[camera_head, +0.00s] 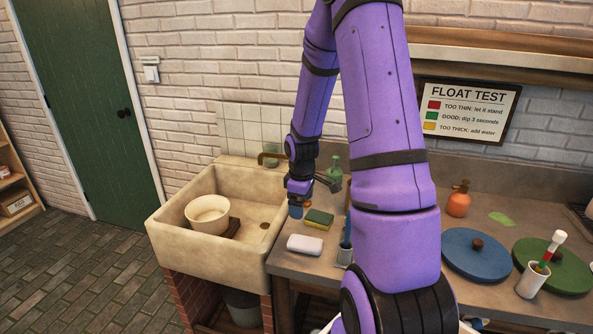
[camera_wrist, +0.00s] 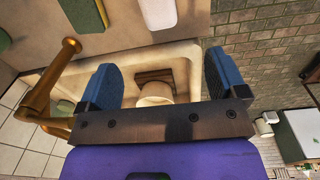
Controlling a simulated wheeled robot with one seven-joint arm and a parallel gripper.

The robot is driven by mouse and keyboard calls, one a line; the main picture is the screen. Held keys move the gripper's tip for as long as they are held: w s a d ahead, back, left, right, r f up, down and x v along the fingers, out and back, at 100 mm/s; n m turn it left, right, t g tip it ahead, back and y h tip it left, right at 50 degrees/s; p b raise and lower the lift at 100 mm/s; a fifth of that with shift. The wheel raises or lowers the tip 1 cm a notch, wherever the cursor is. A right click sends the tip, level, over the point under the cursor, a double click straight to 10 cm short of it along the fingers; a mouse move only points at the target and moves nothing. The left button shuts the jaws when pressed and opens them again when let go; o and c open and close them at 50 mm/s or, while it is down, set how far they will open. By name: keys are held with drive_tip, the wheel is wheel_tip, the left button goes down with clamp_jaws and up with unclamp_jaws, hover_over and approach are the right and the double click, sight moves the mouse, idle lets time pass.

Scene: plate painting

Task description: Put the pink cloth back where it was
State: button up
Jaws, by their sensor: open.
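I see no clearly pink cloth in either view. A pale, faintly pinkish-white rounded block (camera_head: 305,245) lies on the counter right of the sink; I cannot tell if it is soap or folded cloth. It also shows at the top of the wrist view (camera_wrist: 157,12). My gripper (camera_head: 296,211) hangs by the sink's right rim, behind the pale block and left of a green-and-yellow sponge (camera_head: 319,219). In the wrist view my gripper (camera_wrist: 163,82) has its two blue fingers wide apart with nothing held between them. My arm hides part of the counter.
A brass tap (camera_head: 270,157) is behind the gripper.

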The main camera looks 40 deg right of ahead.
drive_tip(key=s+a+r+m+t+h, duration=0.1)
drive_tip(key=s+a+r, duration=0.1)
drive_tip(key=a+r, duration=0.6)
drive_tip(key=s+a+r+m+t, duration=0.1)
drive_tip(key=s+a+r+m, duration=0.15)
drive_tip(key=r, duration=0.85)
drive_tip(key=s+a+r+m+t+y, duration=0.1)
drive_tip(key=s+a+r+m+t, duration=0.1)
drive_tip(key=s+a+r, duration=0.8)
drive_tip(key=s+r+t, duration=0.1)
drive_tip(key=s, duration=0.3)
drive_tip(key=shift+s+a, duration=0.15)
drive_tip(key=shift+a, duration=0.15)
drive_tip(key=shift+r, duration=0.1)
